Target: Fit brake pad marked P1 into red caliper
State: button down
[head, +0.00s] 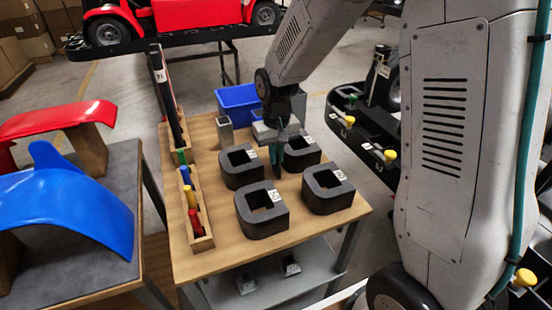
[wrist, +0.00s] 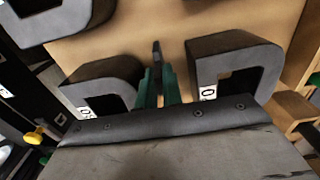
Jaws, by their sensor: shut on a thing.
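My gripper (head: 276,155) is above the wooden table, among the dark grey block-shaped pieces with square openings. In the wrist view its green fingers (wrist: 156,88) are close together on a thin dark piece (wrist: 157,54), seen edge-on. This may be the brake pad, but no P1 mark can be read on it. The gripper's body hides part of the near view. I cannot make out a red caliper in either view.
Labelled grey blocks (head: 262,220) (head: 328,198) stand around the gripper on the table (head: 225,258). A tool rack (head: 203,243) lines the left edge; a blue bin (head: 236,103) stands behind. Small dark labelled pieces (head: 247,284) lie on the lower shelf.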

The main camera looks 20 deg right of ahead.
jog(key=r, duration=0.1)
jog(key=s+r, duration=0.1)
jog(key=r, duration=0.1)
jog(key=s+r, duration=0.1)
jog(key=s, duration=1.4)
jog(key=w+d+r+m, duration=0.2)
jog(key=w+d+r, duration=0.3)
jog(key=w, duration=0.4)
jog(key=w+d+r+m, duration=0.2)
jog(key=w+d+r, duration=0.1)
jog(key=w+d, duration=0.4)
jog(key=w+d+r+m, duration=0.3)
jog(key=w+d, duration=0.2)
jog(key=d, duration=0.4)
jog(key=w+d+r+m, duration=0.2)
jog(key=w+d, duration=0.4)
jog(key=d, duration=0.3)
jog(key=d+r+m, duration=0.3)
jog(key=d+m, duration=0.1)
jog(key=d, duration=1.5)
jog(key=s+d+m, duration=0.3)
jog(key=s+d, duration=0.3)
jog(key=d, duration=0.4)
jog(key=s+d+m, duration=0.2)
jog(key=s+d, duration=0.4)
jog(key=d, duration=0.4)
jog(key=f, duration=0.8)
jog(key=shift+s+a+f, duration=0.2)
jog(key=shift+a+f, duration=0.05)
jog(key=shift+f, duration=0.05)
